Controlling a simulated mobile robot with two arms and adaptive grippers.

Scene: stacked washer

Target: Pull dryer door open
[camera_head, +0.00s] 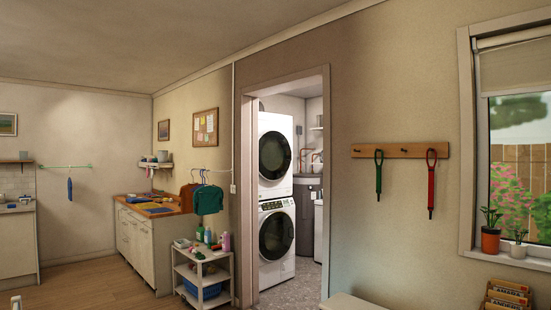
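A stacked pair of white laundry machines stands beyond the doorway, at the middle of the head view. The upper machine has a round dark door (275,155), which looks shut. The lower machine has a similar round dark door (276,236), which also looks shut. A control panel strip (276,204) lies between the two doors. No label shows which machine is the dryer. The left door frame runs close along their left side. Neither of my grippers is in view.
The open doorway (327,200) leads to the laundry room. A white shelf cart (203,274) with bottles and a blue basket stands left of it. A pale surface (348,301) is at the bottom, right of the doorway. Wooden floor (90,280) is clear at left.

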